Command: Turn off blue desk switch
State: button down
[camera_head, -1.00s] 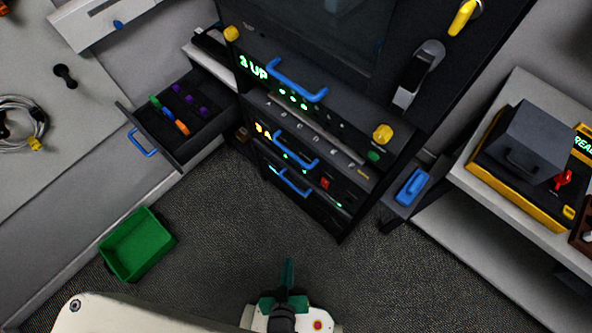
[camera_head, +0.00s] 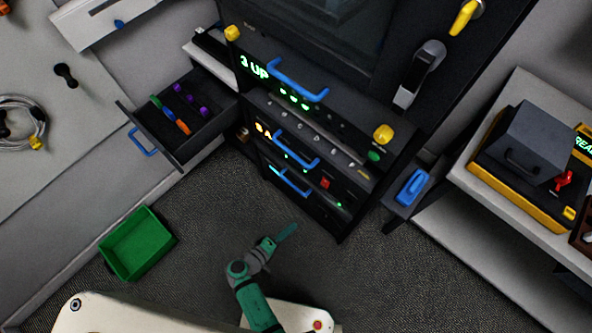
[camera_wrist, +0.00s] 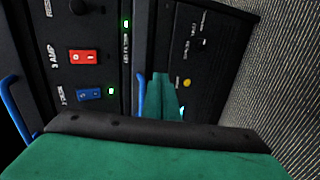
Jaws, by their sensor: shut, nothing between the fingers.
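The blue rocker switch (camera_wrist: 88,95) is on the black panel at the left of the wrist view, with a lit green light (camera_wrist: 111,91) beside it. The label beside it seems to read DESK. In the head view I cannot make the blue switch out. My gripper (camera_head: 287,232) is shut and empty, over the floor in front of the rack's lower units. In the wrist view its teal fingers (camera_wrist: 160,95) point at the rack, right of the blue switch and apart from it.
A red rocker switch (camera_wrist: 82,57) sits above the blue one in the wrist view. Blue bar handles (camera_head: 297,150) stick out from the rack. An open drawer (camera_head: 185,125) holds coloured pieces. A green bin (camera_head: 137,243) stands on the floor. The floor right of my arm is clear.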

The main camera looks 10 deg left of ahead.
jog(key=w+a+r+t+h, duration=0.2)
jog(key=w+a+r+t, duration=0.3)
jog(key=a+r, duration=0.3)
notch_tip(320, 180, up, 3)
jog(key=shift+w+a+f+n+h, duration=0.1)
jog(key=shift+w+a+n+h, duration=0.25)
jog(key=shift+w, duration=0.4)
jog(key=shift+d, duration=0.1)
jog(key=x, duration=1.4)
jog(key=shift+r, duration=0.3)
jog(key=r+v, duration=0.2)
jog(key=v, duration=1.1)
jog(key=shift+s+r, duration=0.3)
jog(key=shift+r, duration=0.05)
